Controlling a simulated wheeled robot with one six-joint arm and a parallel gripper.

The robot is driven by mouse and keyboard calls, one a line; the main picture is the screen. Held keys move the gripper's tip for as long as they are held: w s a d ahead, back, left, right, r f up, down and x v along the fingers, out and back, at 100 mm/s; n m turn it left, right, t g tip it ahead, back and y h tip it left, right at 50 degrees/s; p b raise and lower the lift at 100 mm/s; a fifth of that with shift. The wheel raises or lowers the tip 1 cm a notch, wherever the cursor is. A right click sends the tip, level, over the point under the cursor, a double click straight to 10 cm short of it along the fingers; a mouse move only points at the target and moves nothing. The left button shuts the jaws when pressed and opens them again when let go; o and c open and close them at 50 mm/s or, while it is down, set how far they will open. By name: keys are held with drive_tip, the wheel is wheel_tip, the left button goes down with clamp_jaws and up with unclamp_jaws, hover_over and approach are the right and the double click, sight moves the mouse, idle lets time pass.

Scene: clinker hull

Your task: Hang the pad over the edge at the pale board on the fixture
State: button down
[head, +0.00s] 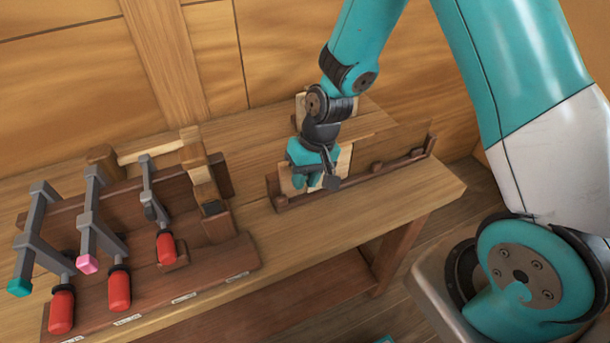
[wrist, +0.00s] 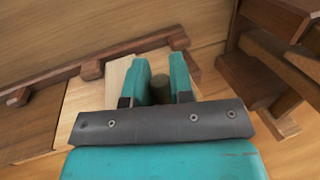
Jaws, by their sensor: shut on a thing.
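The fixture (head: 378,174) is a low dark-wood rail with small blocks and a brown back board, on the bench. The pale board (head: 345,162) stands at its left part, partly hidden behind my gripper (head: 316,180). In the wrist view the pale board (wrist: 116,78) lies just left of the fingers. My gripper (wrist: 161,72) points down at the board, its teal fingers shut on a small dark olive-brown piece (wrist: 160,90), which appears to be the pad. Most of the pad is hidden by the gripper, so I cannot tell whether it touches the board's edge.
A dark-wood rack (head: 222,232) at the left holds several clamps with red handles (head: 118,290). A pale block (head: 312,102) is behind my wrist. The bench top (head: 435,185) is clear at the right front edge; a wooden wall (head: 280,50) stands behind.

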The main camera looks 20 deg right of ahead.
drive_tip(key=shift+f, duration=0.2)
idle(0.5)
drive_tip(key=c, duration=0.9)
unclamp_jaws()
drive_tip(key=b+v, duration=0.2)
drive_tip(key=v, duration=1.5)
drive_tip(key=shift+r, duration=0.25)
drive_tip(key=s+a+r+n, duration=0.1)
drive_tip(key=s+a+n, duration=0.1)
drive_tip(key=s, duration=0.4)
drive_tip(key=s+a+r+n, duration=0.2)
drive_tip(key=s+a, duration=0.2)
drive_tip(key=s, duration=0.2)
drive_tip(key=s+a+r+n+y, duration=0.1)
drive_tip(key=s+a+r+n, duration=0.1)
drive_tip(key=s, duration=0.4)
drive_tip(key=shift+s+a+n, duration=0.3)
drive_tip(key=shift+a+n, duration=0.3)
drive_tip(key=shift+a, duration=0.2)
